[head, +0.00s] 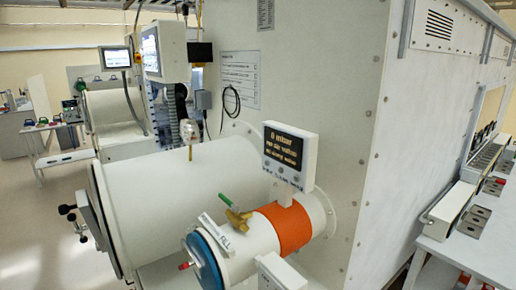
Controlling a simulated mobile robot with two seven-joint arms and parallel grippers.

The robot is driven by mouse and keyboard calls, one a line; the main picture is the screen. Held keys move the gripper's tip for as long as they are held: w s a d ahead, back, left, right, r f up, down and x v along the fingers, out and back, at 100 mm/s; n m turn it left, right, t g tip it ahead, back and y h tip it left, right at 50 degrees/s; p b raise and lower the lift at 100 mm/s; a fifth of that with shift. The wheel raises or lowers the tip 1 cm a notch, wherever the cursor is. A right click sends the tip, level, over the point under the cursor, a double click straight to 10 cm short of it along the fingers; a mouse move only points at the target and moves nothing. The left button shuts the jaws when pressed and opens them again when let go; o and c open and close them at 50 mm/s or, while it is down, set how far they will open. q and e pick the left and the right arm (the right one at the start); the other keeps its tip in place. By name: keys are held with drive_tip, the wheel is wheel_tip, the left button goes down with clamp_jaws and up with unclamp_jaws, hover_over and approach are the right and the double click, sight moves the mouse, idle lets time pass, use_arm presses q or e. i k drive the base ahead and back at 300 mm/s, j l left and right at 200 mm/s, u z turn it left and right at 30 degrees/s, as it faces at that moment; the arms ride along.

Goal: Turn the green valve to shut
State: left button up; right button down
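The green valve handle (226,201) is a short lever on a brass valve body (238,220). It points up and to the left from the body. The valve sits on top of a small white cylinder (255,240) with an orange band (290,229) and a blue end ring (204,262). A pale tag with lettering (215,231) is beside the valve, towards the blue end. I cannot tell from this angle whether the valve is open or shut. Neither of my grippers shows in the head view, and nothing touches the handle.
A dark display with amber text (283,147) stands behind the valve on the right. A large white cylinder (180,195) lies behind and left. A white box (280,272) is in front at the bottom. A bench (470,245) stands at the right. Space above the handle is clear.

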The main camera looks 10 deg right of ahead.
sight(236, 209)
drive_tip(key=i+l+u, duration=0.2)
drive_tip(key=l+u, duration=0.25)
drive_tip(key=i+l+u, duration=0.1)
drive_tip(key=l+u, duration=0.2)
drive_tip(key=u, duration=0.15)
drive_tip(key=l+u, duration=1.35)
drive_tip(key=k+l+u, duration=0.2)
drive_tip(key=l+u, duration=0.25)
drive_tip(key=j, duration=0.05)
